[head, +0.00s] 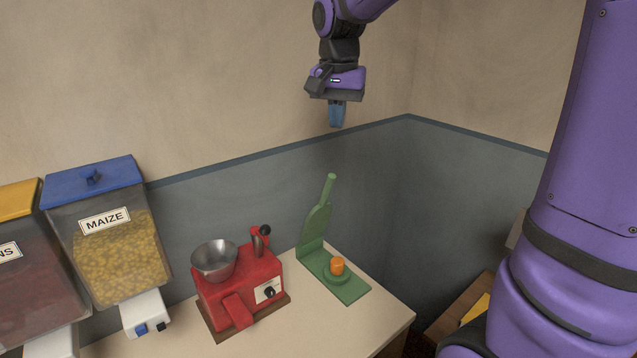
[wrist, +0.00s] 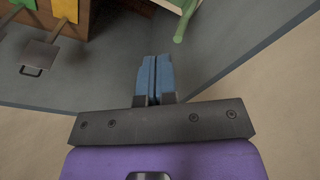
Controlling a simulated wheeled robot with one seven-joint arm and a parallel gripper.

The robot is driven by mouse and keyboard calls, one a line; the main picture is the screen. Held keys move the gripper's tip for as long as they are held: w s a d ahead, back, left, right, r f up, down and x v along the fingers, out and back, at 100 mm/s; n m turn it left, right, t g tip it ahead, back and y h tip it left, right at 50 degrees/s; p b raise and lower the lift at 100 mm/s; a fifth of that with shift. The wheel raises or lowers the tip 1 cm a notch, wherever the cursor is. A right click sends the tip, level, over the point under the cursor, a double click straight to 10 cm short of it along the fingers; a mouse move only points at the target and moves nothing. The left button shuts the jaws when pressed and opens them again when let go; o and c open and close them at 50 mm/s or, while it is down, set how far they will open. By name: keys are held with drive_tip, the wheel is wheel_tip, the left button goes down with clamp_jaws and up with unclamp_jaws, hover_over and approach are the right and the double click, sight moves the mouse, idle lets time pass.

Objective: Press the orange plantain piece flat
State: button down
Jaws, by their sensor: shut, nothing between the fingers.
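The orange plantain piece (head: 337,266) sits upright on the round pad of a green press (head: 347,288) on the counter. The press's lid with its handle (head: 329,190) stands raised at the back left of its base, so the press is open. In the wrist view a green rod, which looks like the handle (wrist: 185,22), shows at the top. My gripper (head: 336,124) has blue fingers, hangs high above the press and is apart from it. Its fingers are together and empty, also in the wrist view (wrist: 154,62). The plantain piece does not show in the wrist view.
A red machine with a metal bowl (head: 214,261) stands left of the press. Bulk dispensers, one labelled MAIZE (head: 122,255), stand further left. The counter's right edge (head: 395,337) is close to the press. The air between my gripper and the press is clear.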

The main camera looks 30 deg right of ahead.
drive_tip(key=w+d+f+m+g, duration=0.25)
drive_tip(key=w+f+m, duration=0.35)
drive_tip(key=w+f, duration=0.9)
drive_tip(key=shift+g+h, duration=0.3)
drive_tip(key=shift+g, duration=0.05)
drive_tip(key=x, duration=0.5)
drive_tip(key=w+x, duration=0.1)
drive_tip(key=x, duration=0.1)
drive_tip(key=shift+d+f, duration=0.1)
drive_tip(key=shift+f, duration=0.2)
